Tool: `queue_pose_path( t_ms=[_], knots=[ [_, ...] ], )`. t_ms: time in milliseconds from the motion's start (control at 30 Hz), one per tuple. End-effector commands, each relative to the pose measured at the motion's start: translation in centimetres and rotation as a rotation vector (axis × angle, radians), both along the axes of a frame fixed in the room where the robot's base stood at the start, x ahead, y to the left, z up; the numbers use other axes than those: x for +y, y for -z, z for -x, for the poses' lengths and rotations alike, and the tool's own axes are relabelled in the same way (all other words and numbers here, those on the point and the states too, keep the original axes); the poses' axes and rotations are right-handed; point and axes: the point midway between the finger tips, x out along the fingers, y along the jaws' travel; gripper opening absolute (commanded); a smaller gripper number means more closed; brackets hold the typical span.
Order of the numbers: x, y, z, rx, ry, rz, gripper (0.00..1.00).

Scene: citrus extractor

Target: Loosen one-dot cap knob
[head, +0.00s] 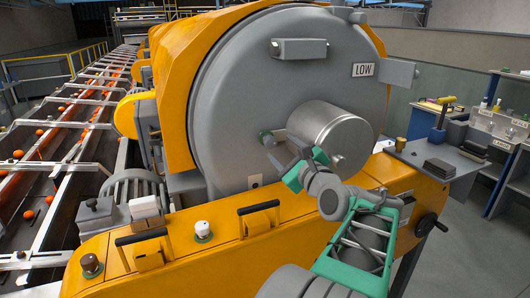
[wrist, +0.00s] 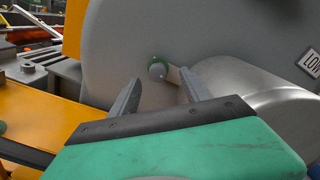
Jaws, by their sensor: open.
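A small round grey knob with a green ring (wrist: 157,69) sits on the grey round end cover, straight ahead of my fingers in the wrist view. It also shows at the left of the silver cylinder in the head view (head: 264,137). Small pale marks show on its ring, but I cannot tell the dot count. My gripper (wrist: 161,88) is open and empty, its two fingers pointing toward the knob, one to each side of it in the picture. In the head view my gripper (head: 277,145) is close to the cover. I cannot tell whether a fingertip touches the knob.
A silver cylinder (head: 330,135) juts out just right of my gripper. The grey cover (head: 235,95) carries a LOW plate (head: 363,70) and brackets. Below is a yellow ledge (head: 215,245) with black handles and knobs (head: 203,230). A conveyor with oranges (head: 50,160) runs at left.

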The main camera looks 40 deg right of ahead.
Motion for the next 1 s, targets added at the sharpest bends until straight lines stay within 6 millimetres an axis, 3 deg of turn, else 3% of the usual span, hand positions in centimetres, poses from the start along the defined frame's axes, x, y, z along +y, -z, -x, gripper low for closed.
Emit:
queue_pose_path(
  t_ms=[100,233,600,900,1000],
  knots=[
    [-0.3,1.6,0.2,0.000,0.006,0.001,0.55],
    [-0.7,1.3,-0.6,0.001,0.009,0.001,0.55],
    [-2.8,1.2,-6.4,0.002,0.016,0.002,0.55],
    [-2.9,1.4,-7.0,0.002,0.016,0.002,0.55],
    [-2.9,1.4,-7.0,0.002,0.015,0.001,0.48]
  ],
)
